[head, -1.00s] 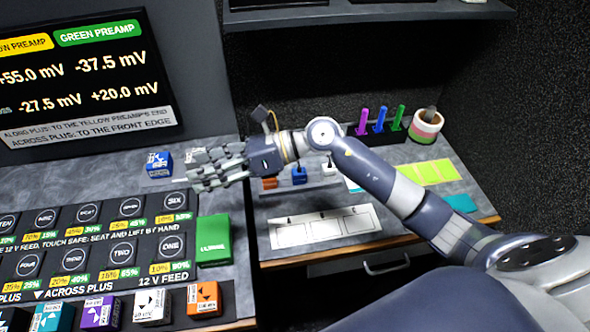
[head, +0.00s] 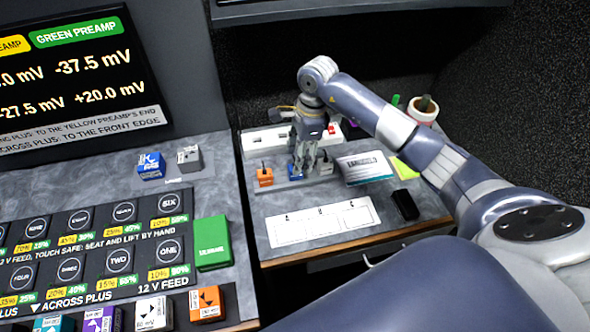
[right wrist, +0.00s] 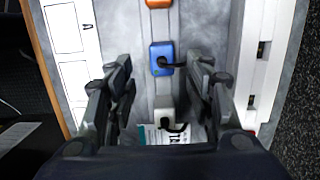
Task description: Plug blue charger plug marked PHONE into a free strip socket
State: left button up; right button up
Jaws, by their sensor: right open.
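The blue plug (head: 296,169) sits between an orange plug (head: 265,177) and a white plug (head: 327,166) on a grey rail on the right-hand desk. Its marking is not readable. My right gripper (head: 311,172) points down over it, open and empty. In the right wrist view the blue plug (right wrist: 161,58) lies between the spread fingertips, with its dark cord towards the right finger; contact cannot be told. The white power strip (head: 268,138) lies behind the plugs; the arm partly hides it. It also shows in the right wrist view (right wrist: 268,62) with dark socket openings. My left gripper is out of view.
A white three-panel card (head: 320,222) lies in front of the plugs. A printed card (head: 364,168), a black block (head: 405,205) and a tape roll (head: 424,110) are to the right. A console with a green block (head: 212,242) stands left, beyond a gap.

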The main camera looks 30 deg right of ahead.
jog(key=f, duration=0.1)
jog(key=f+p, duration=0.1)
jog(key=f, duration=0.1)
jog(key=a+f+p, duration=0.1)
jog(key=shift+w+f, duration=0.25)
jog(key=shift+f, duration=0.55)
jog(key=shift+c, duration=0.3)
grip_shut()
